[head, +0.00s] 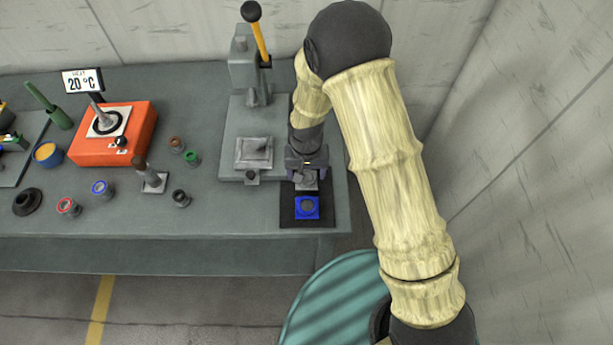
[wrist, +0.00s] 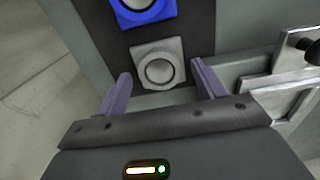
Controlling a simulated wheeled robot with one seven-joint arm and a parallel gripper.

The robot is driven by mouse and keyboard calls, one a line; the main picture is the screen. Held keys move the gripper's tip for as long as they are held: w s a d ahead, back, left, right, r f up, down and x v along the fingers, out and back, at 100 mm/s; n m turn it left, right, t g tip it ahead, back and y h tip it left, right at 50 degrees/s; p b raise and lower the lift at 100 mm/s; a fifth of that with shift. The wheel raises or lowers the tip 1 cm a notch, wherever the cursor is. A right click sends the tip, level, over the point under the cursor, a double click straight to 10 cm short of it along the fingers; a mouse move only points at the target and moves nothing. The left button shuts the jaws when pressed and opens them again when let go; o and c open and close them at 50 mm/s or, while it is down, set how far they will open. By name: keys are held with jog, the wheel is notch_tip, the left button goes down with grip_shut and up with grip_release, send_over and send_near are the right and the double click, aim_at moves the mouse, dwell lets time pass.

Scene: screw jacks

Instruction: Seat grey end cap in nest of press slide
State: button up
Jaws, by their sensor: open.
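The grey end cap (wrist: 158,64), a square block with a round ringed recess, lies on a dark mat. In the head view the grey end cap (head: 307,185) shows just below my gripper (head: 305,172), partly hidden by it. My gripper (wrist: 161,74) is open and empty, its two purple fingers on either side of the cap in the wrist view. I cannot tell whether they touch it. The press (head: 243,72) stands left of my gripper. Its slide (head: 254,152) carries a light square frame at the front, also partly seen at the right of the wrist view (wrist: 262,88).
A blue cap (head: 307,207) sits on the dark mat (head: 289,219) in front of the grey one. The bench ends close right of the mat.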

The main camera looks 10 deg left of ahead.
jog(key=shift+f, duration=0.5)
jog(key=shift+c, duration=0.2)
jog(key=c, duration=0.9)
jog(key=shift+r, duration=0.1)
notch_tip(320, 180, up, 10)
jog(key=b, duration=0.2)
